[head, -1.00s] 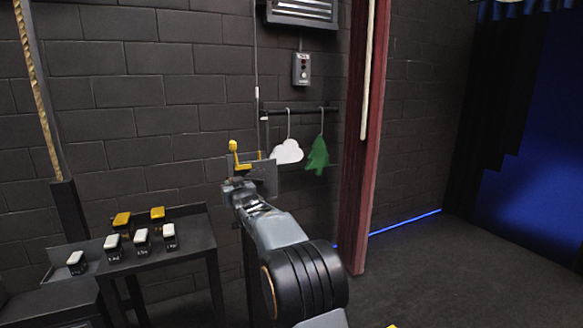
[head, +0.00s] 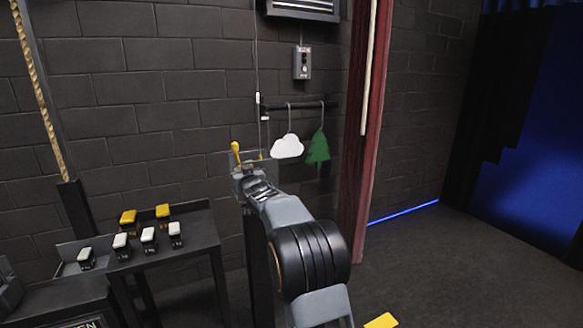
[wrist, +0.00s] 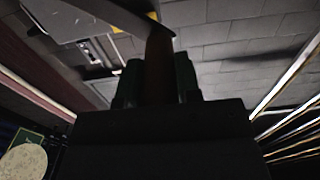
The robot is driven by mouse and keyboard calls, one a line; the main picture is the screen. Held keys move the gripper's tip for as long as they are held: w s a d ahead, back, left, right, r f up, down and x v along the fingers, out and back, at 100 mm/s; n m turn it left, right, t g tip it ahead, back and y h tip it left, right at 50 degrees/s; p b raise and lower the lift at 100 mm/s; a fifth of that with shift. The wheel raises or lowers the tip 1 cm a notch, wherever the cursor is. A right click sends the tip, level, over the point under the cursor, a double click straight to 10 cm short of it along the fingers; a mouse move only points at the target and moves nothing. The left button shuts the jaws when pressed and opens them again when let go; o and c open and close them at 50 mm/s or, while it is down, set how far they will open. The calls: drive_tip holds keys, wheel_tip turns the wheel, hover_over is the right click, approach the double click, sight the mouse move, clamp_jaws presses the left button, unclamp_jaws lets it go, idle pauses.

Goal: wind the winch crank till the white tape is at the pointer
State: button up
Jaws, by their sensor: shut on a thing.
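The winch crank shows in the head view as a small yellow handle (head: 236,148) at the winch by the dark brick wall. My gripper (head: 239,178) is at the crank, with my arm hiding much of the winch. In the wrist view my gripper (wrist: 158,85) is shut on a dark reddish-brown crank grip (wrist: 158,55), and a bit of yellow shows above it. A thin line (head: 256,60) runs up the wall above the winch. Small white marks show beside it near the bar; I cannot tell which is the white tape or the pointer.
A white cloud (head: 287,146) and a green tree (head: 317,149) hang from a black bar (head: 300,105). A grey control box (head: 301,62) is above. A dark red post (head: 361,130) stands right of them. A table (head: 185,233) with yellow and white blocks is at left.

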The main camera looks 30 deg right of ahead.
drive_tip(key=d+p, duration=0.1)
drive_tip(key=d+r+p, duration=0.1)
drive_tip(key=d+p, duration=0.1)
drive_tip(key=d+r+p, duration=0.1)
drive_tip(key=p, duration=0.1)
drive_tip(key=shift+s+d+r, duration=0.15)
drive_tip(key=shift+s+d, duration=0.15)
drive_tip(key=shift+s, duration=0.05)
drive_tip(key=d+p, duration=0.3)
drive_tip(key=s+d+p, duration=0.1)
drive_tip(key=d, duration=0.1)
drive_tip(key=shift+d, duration=0.2)
drive_tip(key=shift+s+d+f+p, duration=0.1)
drive_tip(key=shift+d+f+p, duration=0.25)
drive_tip(key=shift+d, duration=0.45)
drive_tip(key=shift+s+d+f+p, duration=0.1)
drive_tip(key=shift+d+f+p, duration=0.3)
drive_tip(key=shift+d, duration=0.35)
drive_tip(key=shift+d+f+p, duration=0.3)
drive_tip(key=shift+d+p, duration=0.05)
drive_tip(key=shift+d, duration=0.45)
